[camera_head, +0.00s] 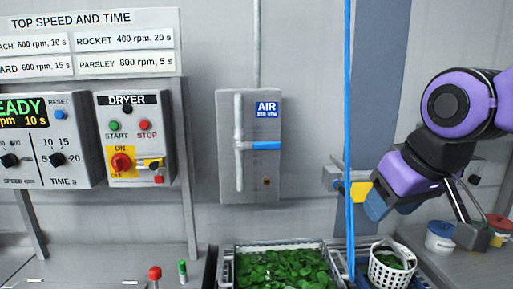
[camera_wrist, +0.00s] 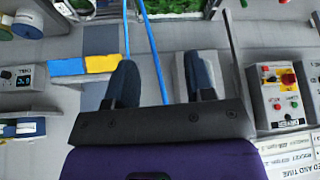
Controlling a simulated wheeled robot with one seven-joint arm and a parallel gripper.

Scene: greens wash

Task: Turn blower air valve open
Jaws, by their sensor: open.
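The air valve is on a grey wall panel (camera_head: 220,170) with a blue AIR label, in the middle of the head view. Its blue lever (camera_head: 266,145) points level to the right, across the upright grey pipe (camera_head: 239,125). My gripper (camera_head: 378,206) is well to the right of the lever, past the blue hose, and touches nothing I can see. The panel (camera_wrist: 220,66) shows behind the right finger; the lever is hidden there.
A blue hose (camera_head: 348,100) hangs between the panel and my arm. The dryer box (camera_head: 131,135) is left of the panel. A tray of greens (camera_head: 328,250) and a white basket (camera_head: 378,275) stand below.

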